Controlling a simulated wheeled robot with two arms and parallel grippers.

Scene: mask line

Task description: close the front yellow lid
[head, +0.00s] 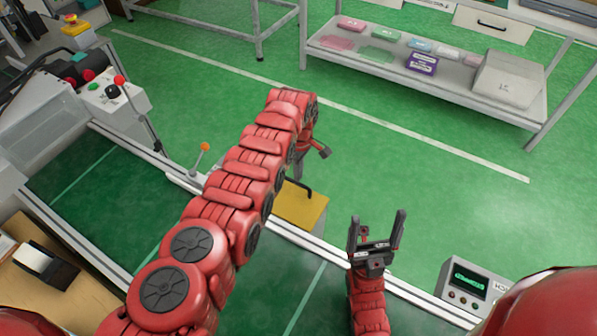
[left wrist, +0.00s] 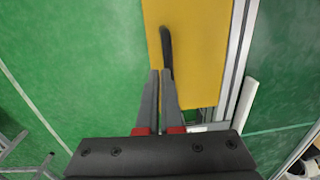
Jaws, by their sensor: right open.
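The yellow lid (head: 300,208) is a flat panel with a black bar handle (head: 299,187), partly hidden behind my left arm in the head view. In the left wrist view the yellow lid (left wrist: 205,50) fills the upper middle, with its black handle (left wrist: 166,48) near the left edge. My left gripper (left wrist: 160,72) has its fingertips close together, at the lower end of the handle in the picture; I cannot tell whether they touch it. How far the lid stands open is unclear. My right gripper (head: 377,220) is open and empty, to the right of the lid.
A metal rail runs along the lid's edge. A grey control box with a green display (head: 470,285) stands at lower right. A lever with an orange knob (head: 204,147) is left of my left arm. A shelf (head: 455,90) with boxes stands behind; green floor between is clear.

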